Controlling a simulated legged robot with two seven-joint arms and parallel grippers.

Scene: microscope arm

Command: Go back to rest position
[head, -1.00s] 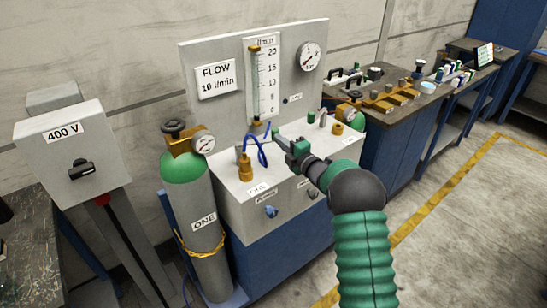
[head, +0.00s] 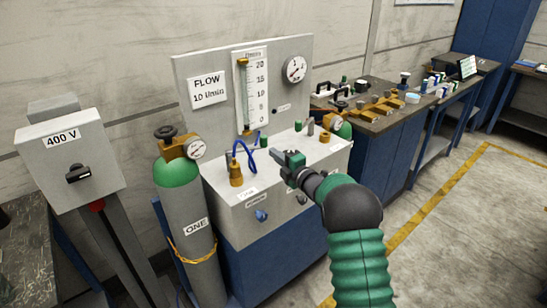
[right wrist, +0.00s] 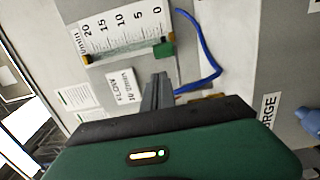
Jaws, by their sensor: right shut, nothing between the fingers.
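My right gripper (head: 282,160) is shut and empty in the head view. It is in front of the grey flow panel box (head: 235,212), above its front edge, and looks apart from it. The right wrist view shows its closed fingers (right wrist: 157,92) pointing toward the panel, with the flow scale (right wrist: 125,27) and a blue tube (right wrist: 205,50) beyond. My green and black right arm reaches in from the lower right of the head view, bent at the black joint. My left gripper is not in view.
A grey gas cylinder (head: 197,255) with a green top and gauge stands left of the panel. A 400 V switch box (head: 70,155) stands at the far left. A workbench (head: 400,125) with brass parts is at the back right. Floor on the right is clear.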

